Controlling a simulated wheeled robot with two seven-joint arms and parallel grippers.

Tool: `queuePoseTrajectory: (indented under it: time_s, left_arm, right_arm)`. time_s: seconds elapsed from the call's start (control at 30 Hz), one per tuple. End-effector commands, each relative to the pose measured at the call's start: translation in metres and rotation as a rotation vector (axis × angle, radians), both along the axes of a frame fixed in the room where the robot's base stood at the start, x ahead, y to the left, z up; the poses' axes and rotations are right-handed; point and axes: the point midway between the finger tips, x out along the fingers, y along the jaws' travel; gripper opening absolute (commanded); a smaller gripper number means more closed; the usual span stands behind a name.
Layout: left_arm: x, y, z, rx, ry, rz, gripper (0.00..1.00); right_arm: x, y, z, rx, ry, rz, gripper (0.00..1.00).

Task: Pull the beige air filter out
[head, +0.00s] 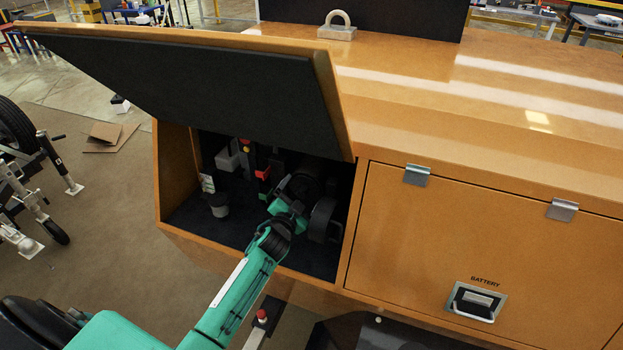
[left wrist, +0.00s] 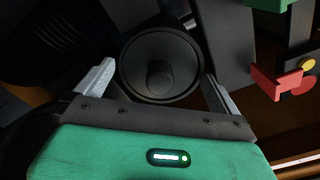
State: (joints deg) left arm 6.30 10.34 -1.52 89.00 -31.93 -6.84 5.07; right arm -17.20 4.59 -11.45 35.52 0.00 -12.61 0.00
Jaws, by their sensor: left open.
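My left arm reaches into an open compartment (head: 190,222) of the orange machine. My left gripper (head: 293,197) is inside it, partly hidden by its own wrist. In the left wrist view, its two grey fingers (left wrist: 159,76) are spread apart and empty. A dark round housing (left wrist: 160,66) with a raised hub faces the gripper, framed between the fingers; I cannot tell whether they touch it. A dark round part (head: 322,219) shows just right of the gripper in the head view. I cannot make out a beige air filter in either view. My right gripper is not in view.
The raised hatch (head: 200,90) hangs over the compartment. A red part (left wrist: 277,83) is at the right in the wrist view. A grey round part (head: 217,204) stands left of the gripper. A closed battery door (head: 480,250) is at the right.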

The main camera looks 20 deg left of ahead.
Motion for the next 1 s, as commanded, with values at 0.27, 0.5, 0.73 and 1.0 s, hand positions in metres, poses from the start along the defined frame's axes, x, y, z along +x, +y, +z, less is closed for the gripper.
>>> queuePoseTrajectory:
  time_s: [0.27, 0.5, 0.73, 1.0]
  left_arm:
    - [-0.0002, -0.0002, 0.0, -0.002, 0.0, 0.0, 1.0]
    - [-0.0002, 0.0001, 0.0001, -0.001, 0.0, 0.0, 1.0]
    - [-0.0002, 0.0001, 0.0001, 0.0, 0.0, 0.0, 1.0]
    - [0.0, 0.0002, 0.0011, 0.0, -0.002, 0.0, 0.58]
  right_arm:
    - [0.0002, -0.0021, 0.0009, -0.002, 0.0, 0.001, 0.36]
    - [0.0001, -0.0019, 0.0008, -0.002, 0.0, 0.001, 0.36]
    - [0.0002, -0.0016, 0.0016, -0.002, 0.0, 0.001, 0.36]
    - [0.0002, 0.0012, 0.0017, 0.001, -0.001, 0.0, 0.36]
